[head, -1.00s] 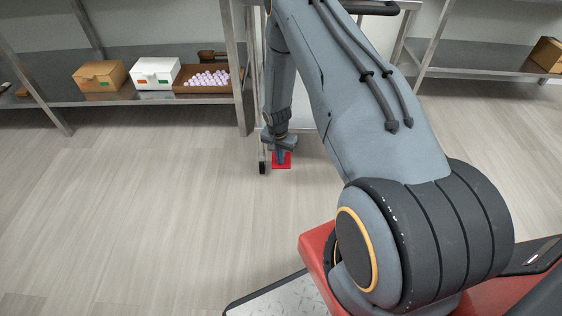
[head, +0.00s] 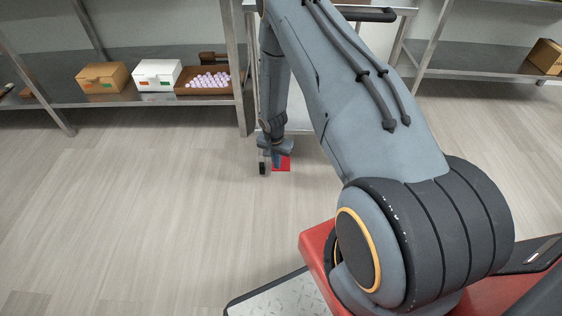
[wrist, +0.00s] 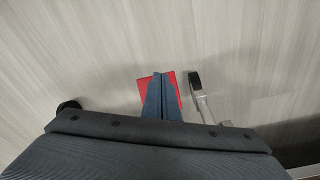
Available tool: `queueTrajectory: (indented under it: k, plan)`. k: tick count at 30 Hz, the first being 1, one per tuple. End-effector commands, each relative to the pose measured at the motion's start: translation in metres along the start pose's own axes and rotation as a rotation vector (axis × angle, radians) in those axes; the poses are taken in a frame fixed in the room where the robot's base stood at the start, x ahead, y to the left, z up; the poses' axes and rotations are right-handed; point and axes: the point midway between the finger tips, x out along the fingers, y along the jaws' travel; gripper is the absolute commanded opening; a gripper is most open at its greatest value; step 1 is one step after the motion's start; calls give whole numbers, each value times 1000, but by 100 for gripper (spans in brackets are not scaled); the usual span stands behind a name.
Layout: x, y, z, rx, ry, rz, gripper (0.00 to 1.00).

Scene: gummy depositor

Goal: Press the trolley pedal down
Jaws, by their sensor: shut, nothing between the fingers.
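The red trolley pedal (head: 285,165) is low at the trolley's base, just above the floor. In the wrist view the pedal (wrist: 143,86) shows on both sides of my fingers. My gripper (head: 277,164) is shut and empty, pointing down over the pedal. In the wrist view its closed fingertips (wrist: 163,78) overlap the pedal. I cannot tell whether they touch it. The trolley (head: 262,100) stands behind my arm, which hides much of it. A dark caster (head: 262,168) shows left of the pedal.
A metal shelf (head: 150,100) at the back left holds a brown box (head: 102,78), a white box (head: 157,73) and a tray of pale pink pieces (head: 182,90). Another shelf (head: 480,60) stands at the right. The floor (head: 150,210) at left is clear.

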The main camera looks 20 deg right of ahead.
Motion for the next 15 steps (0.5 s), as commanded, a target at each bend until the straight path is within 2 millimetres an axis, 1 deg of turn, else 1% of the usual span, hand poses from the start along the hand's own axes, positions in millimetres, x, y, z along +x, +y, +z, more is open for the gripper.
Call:
queueTrajectory:
  k: [1,9,12,15]
  plan:
    - [-9,-1,-1,0,2,-2,0]
    - [-53,0,0,0,1,-1,0]
    - [-64,0,0,0,1,0,0]
    - [-69,0,1,1,-1,1,0]
